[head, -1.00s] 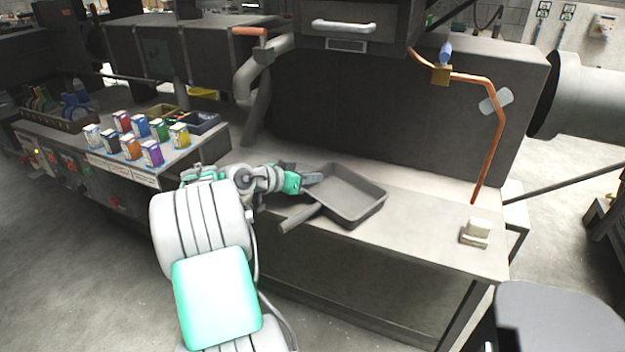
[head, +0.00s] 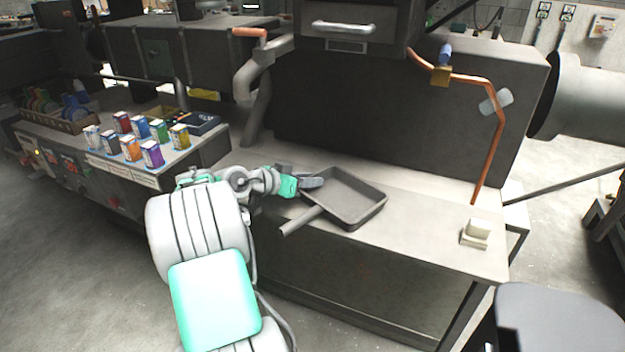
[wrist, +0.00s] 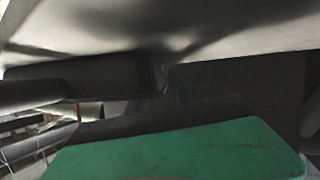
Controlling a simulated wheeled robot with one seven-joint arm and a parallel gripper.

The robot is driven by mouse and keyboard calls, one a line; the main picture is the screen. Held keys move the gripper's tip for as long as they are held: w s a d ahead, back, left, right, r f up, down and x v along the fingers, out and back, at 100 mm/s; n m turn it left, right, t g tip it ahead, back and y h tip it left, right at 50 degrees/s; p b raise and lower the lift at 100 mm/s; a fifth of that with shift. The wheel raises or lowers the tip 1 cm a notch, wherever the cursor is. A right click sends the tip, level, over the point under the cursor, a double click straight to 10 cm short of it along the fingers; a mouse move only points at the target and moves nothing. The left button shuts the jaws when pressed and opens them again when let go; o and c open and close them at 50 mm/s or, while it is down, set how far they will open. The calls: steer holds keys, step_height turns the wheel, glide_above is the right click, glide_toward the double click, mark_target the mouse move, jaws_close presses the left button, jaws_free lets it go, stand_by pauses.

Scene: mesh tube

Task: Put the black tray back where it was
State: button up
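The black tray (head: 362,204), a shallow rectangular pan with a stub handle (head: 303,221), is at the middle of the grey bench in the head view. Its handle points to the front left. My gripper (head: 303,178) is at the tray's left rim, with one finger overlapping that rim in the picture. Whether the fingers grip the rim is unclear. In the wrist view the tray (wrist: 95,82) and its handle fill the left, close beside my teal gripper part (wrist: 180,150); the fingertips' closure is hidden.
The bench top (head: 415,220) is clear right of the tray up to a small pale block (head: 476,233). A dark housing (head: 395,115) with a copper pipe (head: 499,130) stands behind. Several small coloured boxes (head: 130,148) stand on the left bench.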

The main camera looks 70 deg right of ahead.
steer(key=v, duration=1.1)
steer(key=w+a+f+n+t+y, duration=0.25)
steer(key=w+a+n+t, duration=0.2)
steer(key=w+a, duration=0.35)
steer(key=w+a+f+n+t+y, duration=0.1)
steer(key=w+a+f+n+t, duration=0.3)
steer(key=w+a, duration=0.45)
steer(key=s+a+f+n+y, duration=0.1)
steer(key=a+n, duration=0.3)
steer(key=a, duration=0.6)
steer(key=s+a+f+n+y, duration=0.2)
steer(key=s+a+n+y, duration=0.2)
steer(key=a, duration=0.7)
steer(key=s+a+f+n+y, duration=0.2)
steer(key=a+n, duration=0.4)
steer(key=a, duration=0.5)
steer(key=shift+s+a+t+y, duration=0.2)
steer(key=shift+s+t+y, duration=0.15)
steer(key=shift+y, duration=0.1)
steer(key=shift+d, duration=0.1)
